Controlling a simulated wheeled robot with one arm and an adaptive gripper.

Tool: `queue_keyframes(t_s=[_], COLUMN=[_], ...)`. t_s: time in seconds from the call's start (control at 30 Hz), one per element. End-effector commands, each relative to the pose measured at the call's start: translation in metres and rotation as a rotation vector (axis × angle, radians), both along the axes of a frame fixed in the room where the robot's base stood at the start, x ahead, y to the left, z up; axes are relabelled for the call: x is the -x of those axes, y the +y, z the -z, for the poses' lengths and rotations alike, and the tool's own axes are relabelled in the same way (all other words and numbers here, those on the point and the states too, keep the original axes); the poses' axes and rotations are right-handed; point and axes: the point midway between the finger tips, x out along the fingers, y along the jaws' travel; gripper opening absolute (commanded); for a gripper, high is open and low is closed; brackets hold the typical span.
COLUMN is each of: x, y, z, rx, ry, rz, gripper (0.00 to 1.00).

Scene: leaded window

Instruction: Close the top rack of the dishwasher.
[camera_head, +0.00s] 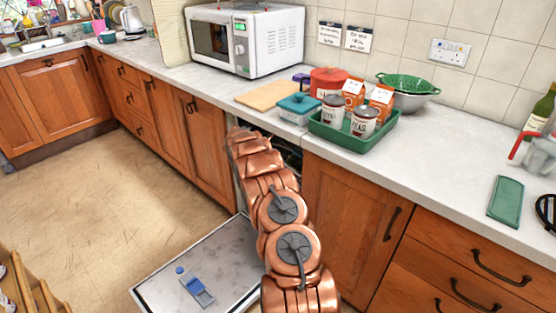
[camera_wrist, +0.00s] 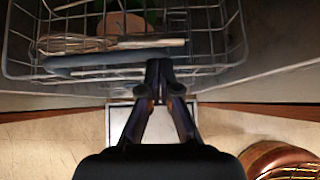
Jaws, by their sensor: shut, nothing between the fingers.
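The dishwasher door (camera_head: 150,290) hangs open and lies flat, low in front of the cabinets in the head view. My copper arm covers most of the dishwasher opening there, and my gripper cannot be made out. In the wrist view the wire top rack (camera_wrist: 238,52) fills the upper part. A whisk (camera_wrist: 75,44), a long blue-grey utensil (camera_wrist: 95,61) and a round brownish item (camera_wrist: 124,24) are in it. My gripper (camera_wrist: 158,68) is shut and empty, its tips at the rack's near edge. I cannot tell whether they touch it. How far the rack sticks out is unclear.
A blue and grey item (camera_head: 195,287) lies on the open door. Above, the worktop holds a microwave (camera_head: 246,38), a wooden board (camera_head: 268,95) and a green tray (camera_head: 352,143) with canisters and cartons. The floor (camera_head: 80,190) left of the door is clear.

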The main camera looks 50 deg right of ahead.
Motion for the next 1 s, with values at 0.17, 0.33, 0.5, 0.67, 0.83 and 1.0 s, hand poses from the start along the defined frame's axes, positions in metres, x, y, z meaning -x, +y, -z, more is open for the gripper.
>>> queue_keyframes(t_s=[0.17,0.33,0.5,0.67,0.83,1.0], x=[0.0,-0.001,-0.002,-0.004,-0.005,-0.006], y=[0.004,0.02,0.046,0.075,0.103,0.122], z=[-0.003,-0.008,-0.009,-0.009,-0.01,-0.008], rx=[-0.001,-0.001,0.0,0.001,0.002,0.001], ry=[0.001,0.003,0.004,0.004,0.001,0.002], rz=[0.0,-0.001,-0.003,-0.003,-0.002,-0.001], gripper=[0.0,0.0,0.0,0.0,0.0,0.0])
